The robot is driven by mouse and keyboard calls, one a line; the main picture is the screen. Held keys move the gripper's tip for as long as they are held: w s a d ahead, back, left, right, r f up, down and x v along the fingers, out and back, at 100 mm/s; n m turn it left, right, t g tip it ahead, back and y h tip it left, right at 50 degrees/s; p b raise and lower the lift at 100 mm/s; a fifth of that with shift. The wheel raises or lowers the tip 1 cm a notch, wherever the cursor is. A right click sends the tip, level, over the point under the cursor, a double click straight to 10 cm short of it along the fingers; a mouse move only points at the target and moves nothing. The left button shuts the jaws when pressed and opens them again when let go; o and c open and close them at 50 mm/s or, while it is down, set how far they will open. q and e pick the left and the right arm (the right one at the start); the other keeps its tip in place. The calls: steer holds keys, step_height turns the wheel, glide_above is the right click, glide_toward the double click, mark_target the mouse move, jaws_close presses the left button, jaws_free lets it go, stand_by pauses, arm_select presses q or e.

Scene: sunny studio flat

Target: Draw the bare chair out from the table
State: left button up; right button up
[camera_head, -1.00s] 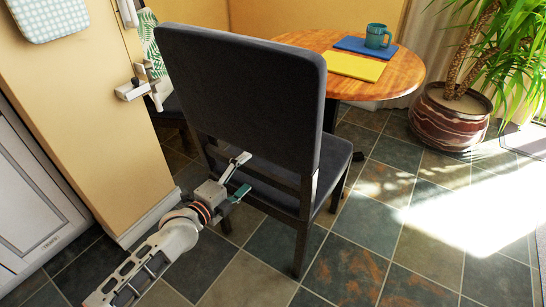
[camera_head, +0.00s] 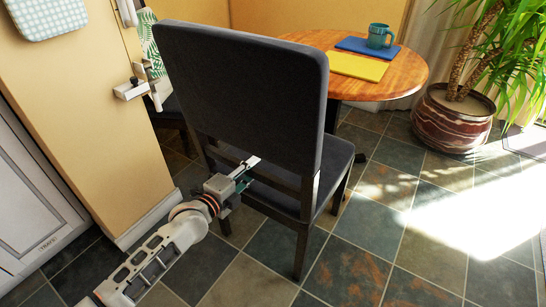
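The bare chair (camera_head: 240,85) has a dark grey padded back, a dark frame and a dark seat (camera_head: 335,165). It stands upright in the middle of the view with its back towards me and nothing on its visible seat. My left gripper (camera_head: 247,174) is at the low rail under the backrest. Its pale upper finger and teal lower finger lie close about the rail and appear shut on it. The fingertips are partly hidden at the rail. The round wooden table (camera_head: 405,75) stands beyond the chair. My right gripper is not in view.
A teal mug (camera_head: 379,36) stands on a blue mat (camera_head: 352,45) beside a yellow mat (camera_head: 357,67) on the table. A potted plant (camera_head: 452,120) is at right. A yellow wall (camera_head: 95,140) is close on the left. Tiled floor right of the chair is clear.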

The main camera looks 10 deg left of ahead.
arm_select(q)
jaws_close()
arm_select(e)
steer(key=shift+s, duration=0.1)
